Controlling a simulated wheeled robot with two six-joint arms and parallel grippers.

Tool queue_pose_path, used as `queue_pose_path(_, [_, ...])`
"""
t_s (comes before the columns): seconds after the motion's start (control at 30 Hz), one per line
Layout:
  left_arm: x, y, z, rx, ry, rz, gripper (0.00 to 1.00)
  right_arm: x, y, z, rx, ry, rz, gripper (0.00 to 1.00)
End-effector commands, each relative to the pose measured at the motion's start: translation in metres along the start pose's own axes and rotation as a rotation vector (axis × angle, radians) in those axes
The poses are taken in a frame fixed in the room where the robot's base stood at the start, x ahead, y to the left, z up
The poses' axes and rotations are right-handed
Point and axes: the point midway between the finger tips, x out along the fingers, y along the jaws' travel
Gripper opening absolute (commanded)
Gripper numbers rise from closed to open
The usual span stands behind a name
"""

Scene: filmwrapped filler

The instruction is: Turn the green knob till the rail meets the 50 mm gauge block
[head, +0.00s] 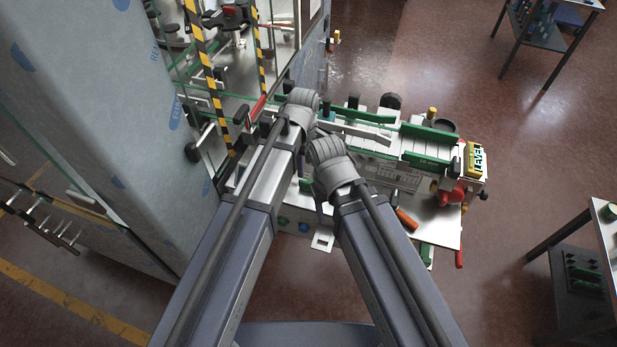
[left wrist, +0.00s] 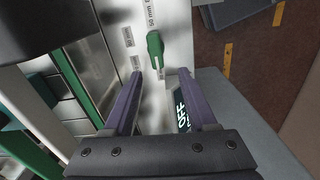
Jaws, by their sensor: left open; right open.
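The green knob (left wrist: 155,45) sits on a pale panel in the left wrist view. It is elongated, and small printed mm labels stand around it. My left gripper (left wrist: 161,75) is open, with its two fingers pointing at the knob; its lower end lies near the gap between the tips, not gripped. In the head view the left wrist (head: 301,105) hangs over the machine's left part and hides the knob. My right gripper (head: 328,180) is lower, its fingers mostly hidden by the wrist. Green-edged rails (head: 430,133) run along the machine; I cannot tell the 50 mm gauge block for sure.
A wrapped cabinet (head: 90,100) stands close on the left, with striped posts (head: 208,70) behind. A red knob (head: 450,197) and a yellow labelled block (head: 475,158) are at the machine's right end.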

Motion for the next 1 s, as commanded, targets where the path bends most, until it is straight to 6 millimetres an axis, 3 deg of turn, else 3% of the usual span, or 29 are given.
queue_pose_path(0.13, [0.0, 0.008, 0.009, -0.069, 0.0, -0.004, 0.57, 0.0, 0.0, 0.0, 0.0, 0.0, 0.0, 0.63])
queue_pose_path(0.47, [0.007, 0.008, 0.009, -0.079, 0.0, -0.004, 0.57, 0.007, -0.001, 0.0, -0.001, 0.0, 0.0, 0.63])
queue_pose_path(1.0, [0.068, 0.008, 0.009, -0.078, 0.0, -0.004, 0.57, 0.068, -0.006, -0.004, -0.004, 0.0, 0.001, 0.63])
